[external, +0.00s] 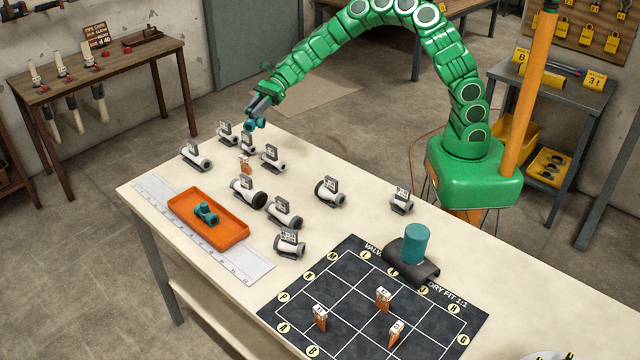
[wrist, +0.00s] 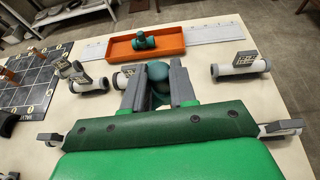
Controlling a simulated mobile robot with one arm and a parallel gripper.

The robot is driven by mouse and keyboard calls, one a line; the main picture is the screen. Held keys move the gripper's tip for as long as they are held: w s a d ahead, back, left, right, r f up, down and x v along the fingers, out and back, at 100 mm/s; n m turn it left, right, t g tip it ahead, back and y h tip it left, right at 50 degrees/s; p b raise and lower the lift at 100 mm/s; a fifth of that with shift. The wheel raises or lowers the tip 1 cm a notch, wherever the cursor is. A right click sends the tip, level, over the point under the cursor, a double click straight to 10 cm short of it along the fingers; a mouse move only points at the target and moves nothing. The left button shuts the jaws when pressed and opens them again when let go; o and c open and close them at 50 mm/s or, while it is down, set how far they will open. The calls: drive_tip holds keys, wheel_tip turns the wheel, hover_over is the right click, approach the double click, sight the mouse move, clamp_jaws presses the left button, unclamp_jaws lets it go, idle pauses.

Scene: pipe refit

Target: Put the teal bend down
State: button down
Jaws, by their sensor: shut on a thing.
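My gripper (external: 260,108) is at the far end of the workbench, above the white fittings there. It is shut on the teal bend (external: 256,124), which hangs below the jaws and looks clear of the bench top. In the wrist view the bend (wrist: 158,76) sits between the two grey fingers of my gripper (wrist: 158,92), which partly hide it. Another teal fitting (external: 206,213) lies in the orange tray (external: 234,234), and it also shows in the wrist view (wrist: 144,40).
Several white tagged fittings (external: 329,192) are scattered over the bench (external: 355,160). A white ruled strip (external: 160,205) runs under the tray. A black gridded mat (external: 350,260) bears small orange tagged pieces (external: 320,317). A teal cylinder (external: 415,243) stands on a dark curved rest. Bare bench lies between fittings.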

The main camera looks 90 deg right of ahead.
sight(259, 119)
drive_tip(key=a+f+n+g, duration=0.1)
drive_tip(key=a+f+n+g+y, duration=0.1)
drive_tip(key=a, duration=0.1)
drive_tip(key=a+f+n+g+y, duration=0.1)
drive_tip(key=shift+s+a, duration=0.2)
drive_tip(key=shift+a, duration=0.15)
drive_tip(key=shift+w+a+f, duration=0.15)
drive_tip(key=shift+w+f, duration=3.1)
drive_tip(key=shift+w, duration=0.2)
drive_tip(key=shift+w+a+f, duration=0.1)
drive_tip(key=shift+w+f, duration=3.1)
drive_tip(key=shift+w, duration=0.25)
drive_tip(key=shift+f, duration=0.4)
